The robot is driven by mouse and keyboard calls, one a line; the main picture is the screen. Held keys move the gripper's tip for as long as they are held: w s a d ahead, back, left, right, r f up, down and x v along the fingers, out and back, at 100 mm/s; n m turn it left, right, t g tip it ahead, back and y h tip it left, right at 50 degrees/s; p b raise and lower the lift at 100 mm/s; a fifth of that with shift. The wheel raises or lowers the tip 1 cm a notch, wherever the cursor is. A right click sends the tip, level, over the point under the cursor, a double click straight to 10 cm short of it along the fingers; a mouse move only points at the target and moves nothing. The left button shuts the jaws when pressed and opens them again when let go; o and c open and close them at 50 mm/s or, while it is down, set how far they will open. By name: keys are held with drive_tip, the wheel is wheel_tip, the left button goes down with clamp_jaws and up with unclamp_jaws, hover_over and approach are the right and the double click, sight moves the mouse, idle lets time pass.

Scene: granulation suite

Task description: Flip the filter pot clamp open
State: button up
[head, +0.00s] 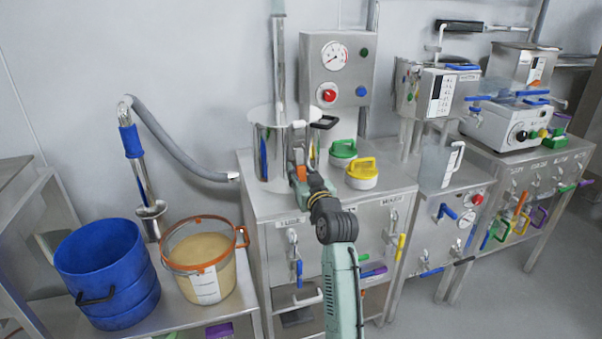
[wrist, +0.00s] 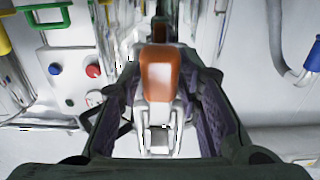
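The filter pot (head: 265,158) looks to be the tall steel pot on the cabinet, with a metal column rising from it. My gripper (head: 301,166) is at the pot's right front side and hides part of it. In the wrist view, an orange-tipped lever (wrist: 160,72) on a pale metal bracket, apparently the clamp, stands between the fingers of my gripper (wrist: 160,90). The fingers are spread, one on each side, with gaps visible beside the lever. Whether the fingertips touch it cannot be told. In the head view my gripper mostly hides the clamp.
A yellow-lidded jar (head: 362,175) and a green-lidded jar (head: 342,153) stand close right of the gripper. A gauge panel (head: 338,72) is behind. A grey hose (head: 175,148) runs left of the pot. A blue tub (head: 107,270) and an orange-rimmed bucket (head: 203,275) stand at lower left.

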clamp_jaws()
